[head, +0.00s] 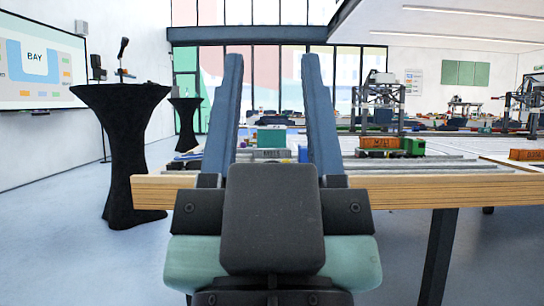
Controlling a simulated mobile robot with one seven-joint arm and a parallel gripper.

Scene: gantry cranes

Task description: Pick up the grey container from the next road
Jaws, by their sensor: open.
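My gripper (273,60) is open and empty in the middle foreground, its two dark blue fingers standing up on either side of a gap. Through the gap, beyond the wooden table edge, I see a teal container (271,137) and a low dark grey shape (270,154) just below it in the picture. I cannot tell whether this grey shape is the grey container or a vehicle under the teal one. My gripper's body hides the table edge behind it.
The table (420,190) spans ahead. On it, right of my gripper, are an orange container (380,142), a green truck (413,147), another orange container (526,154) and a gantry crane (380,95). Black-draped standing tables (122,150) are at left.

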